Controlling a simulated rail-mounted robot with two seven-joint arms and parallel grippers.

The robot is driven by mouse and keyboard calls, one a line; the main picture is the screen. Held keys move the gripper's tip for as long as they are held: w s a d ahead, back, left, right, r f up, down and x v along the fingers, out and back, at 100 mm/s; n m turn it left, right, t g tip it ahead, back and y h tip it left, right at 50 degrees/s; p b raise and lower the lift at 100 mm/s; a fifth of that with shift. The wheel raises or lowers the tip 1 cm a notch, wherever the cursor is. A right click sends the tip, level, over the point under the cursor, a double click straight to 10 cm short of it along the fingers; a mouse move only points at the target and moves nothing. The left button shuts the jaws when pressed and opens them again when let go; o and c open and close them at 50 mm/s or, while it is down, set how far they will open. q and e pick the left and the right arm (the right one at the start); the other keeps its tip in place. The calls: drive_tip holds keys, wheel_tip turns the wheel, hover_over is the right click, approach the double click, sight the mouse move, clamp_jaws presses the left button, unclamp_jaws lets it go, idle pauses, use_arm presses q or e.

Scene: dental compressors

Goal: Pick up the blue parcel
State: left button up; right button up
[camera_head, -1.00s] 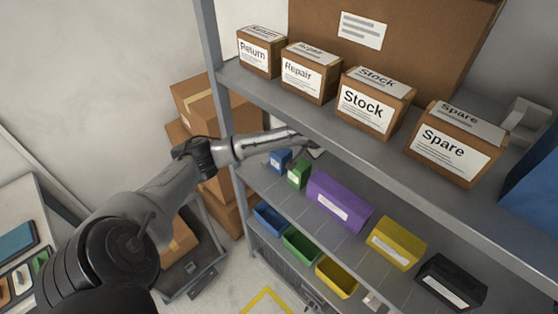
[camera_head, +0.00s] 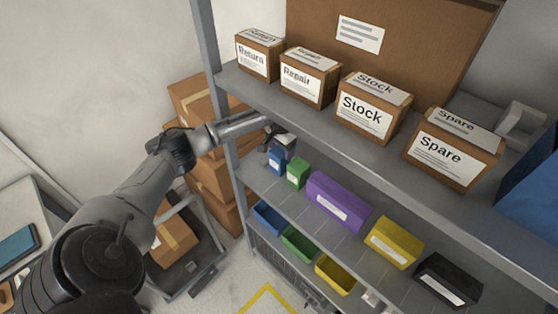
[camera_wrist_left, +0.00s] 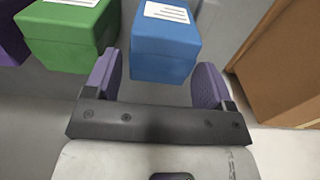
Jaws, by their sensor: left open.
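The blue parcel (camera_head: 279,159) is a small blue box with a white label, at the left end of the middle shelf in the head view. In the left wrist view the blue parcel (camera_wrist_left: 166,45) lies ahead of and between the two purple fingertips of my open, empty left gripper (camera_wrist_left: 156,80). Whether a finger touches it cannot be told. My right gripper is not in view.
A green parcel (camera_head: 297,173) stands close to the right of the blue one, then a purple box (camera_head: 338,201), a yellow box (camera_head: 394,243) and a black box (camera_head: 448,281). The upper shelf (camera_head: 320,107) overhangs them. Cardboard boxes (camera_head: 208,178) are stacked left of the rack.

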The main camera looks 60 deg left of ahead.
use_arm(q)
drive_tip(key=shift+s+f, duration=0.2)
drive_tip(key=shift+f, duration=2.1)
drive_tip(key=c, duration=0.7)
drive_tip(key=shift+c, duration=0.3)
drive_tip(key=shift+r, duration=0.1)
